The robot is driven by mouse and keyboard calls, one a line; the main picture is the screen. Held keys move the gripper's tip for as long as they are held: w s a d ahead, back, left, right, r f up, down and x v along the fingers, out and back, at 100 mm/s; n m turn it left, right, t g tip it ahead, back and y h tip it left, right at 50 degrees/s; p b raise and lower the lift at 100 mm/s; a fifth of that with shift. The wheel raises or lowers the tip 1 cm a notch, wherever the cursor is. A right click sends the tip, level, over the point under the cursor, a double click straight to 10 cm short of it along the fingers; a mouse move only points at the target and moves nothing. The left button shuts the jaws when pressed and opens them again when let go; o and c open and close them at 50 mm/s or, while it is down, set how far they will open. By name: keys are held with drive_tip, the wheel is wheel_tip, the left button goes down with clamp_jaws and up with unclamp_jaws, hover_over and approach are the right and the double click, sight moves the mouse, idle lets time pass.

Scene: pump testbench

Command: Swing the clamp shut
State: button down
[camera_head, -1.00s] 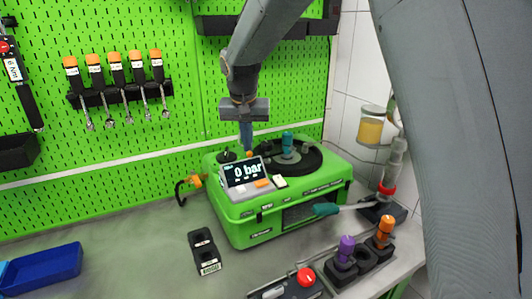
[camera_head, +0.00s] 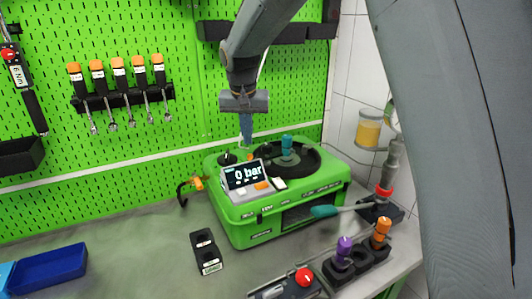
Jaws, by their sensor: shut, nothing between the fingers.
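My gripper (camera_head: 246,140) hangs from above with its blue fingers pointing down and shut, over the back of the green testbench (camera_head: 262,236). Below and beside the fingertips is a small orange part (camera_head: 250,157) behind the display; it may belong to the clamp, but it is too small to tell. A gap between it and the fingertips is hard to judge. To the right, a teal-topped part (camera_head: 287,144) stands on the black round plate (camera_head: 308,163). I cannot make out the clamp's shape or whether it is open.
The display (camera_head: 246,174) reading 0 bar stands at the front of the testbench top. A black and orange hook-like part (camera_head: 190,188) sticks out at its left. A teal-handled tool (camera_head: 324,211) is at the front. The pegboard (camera_head: 180,120) is close behind.

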wheel_tip(320, 180, up, 6)
drive_tip(key=p, duration=0.3)
drive_tip(key=shift+f, duration=0.1)
drive_tip(key=shift+s, duration=0.1)
idle(0.4)
